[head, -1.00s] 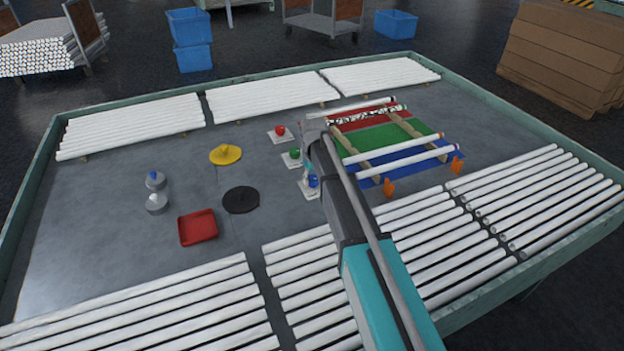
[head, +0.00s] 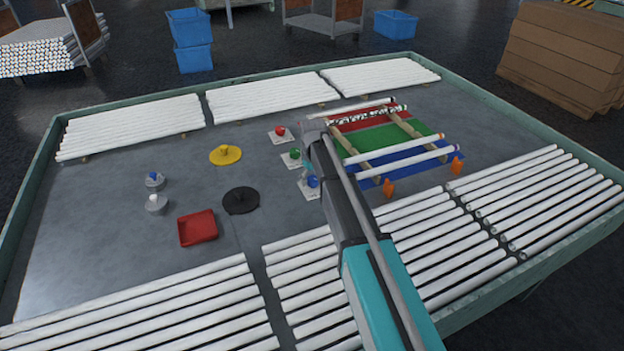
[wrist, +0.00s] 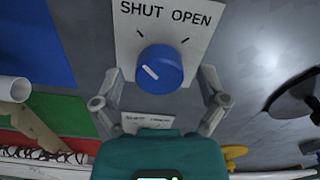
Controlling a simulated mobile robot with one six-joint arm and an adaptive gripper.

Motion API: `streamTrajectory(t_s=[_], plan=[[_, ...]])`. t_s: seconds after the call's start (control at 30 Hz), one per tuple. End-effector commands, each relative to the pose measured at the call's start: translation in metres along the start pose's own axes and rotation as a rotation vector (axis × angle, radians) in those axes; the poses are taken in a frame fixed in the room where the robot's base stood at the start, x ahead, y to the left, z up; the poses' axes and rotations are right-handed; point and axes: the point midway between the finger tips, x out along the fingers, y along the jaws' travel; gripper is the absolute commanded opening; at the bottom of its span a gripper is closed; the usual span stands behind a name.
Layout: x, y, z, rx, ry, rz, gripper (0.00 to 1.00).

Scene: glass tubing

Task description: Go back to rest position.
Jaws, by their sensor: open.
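The blue knob (wrist: 160,70) stands on a white plate marked SHUT and OPEN (wrist: 163,18). Its white mark points to the upper left, toward the SHUT tick. My gripper (wrist: 160,75) is open, with one finger on each side of the knob in the wrist view and visible space between. The knob also shows in the head view (head: 313,181), just below the end of my arm. My fingers cannot be made out clearly in the head view. A green knob (head: 295,153) and a red knob (head: 280,131) stand on their own plates farther back.
White tubes lie on a rack (head: 365,153) over red, green and blue areas, right of my arm. Orange pieces (head: 389,187) stand in front. A black disc (head: 240,200), yellow disc (head: 225,155) and red tray (head: 197,229) lie left. The left tabletop has bare room.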

Motion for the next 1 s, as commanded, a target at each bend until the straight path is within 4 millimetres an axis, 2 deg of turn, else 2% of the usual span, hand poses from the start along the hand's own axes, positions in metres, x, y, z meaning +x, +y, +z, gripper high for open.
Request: streamTrajectory(t_s=[0.37,0.47,0.57,0.67,0.77,1.0], plan=[[-0.001,0.000,0.003,0.003,-0.002,0.000,0.93],[-0.005,0.000,0.012,0.017,-0.002,0.000,0.93],[-0.012,0.001,0.030,0.046,-0.002,0.000,0.93],[-0.023,0.002,0.057,0.093,-0.002,0.000,0.93],[-0.037,0.003,0.093,0.158,-0.002,0.000,0.93],[-0.076,-0.003,0.197,0.356,-0.002,0.000,0.93]])
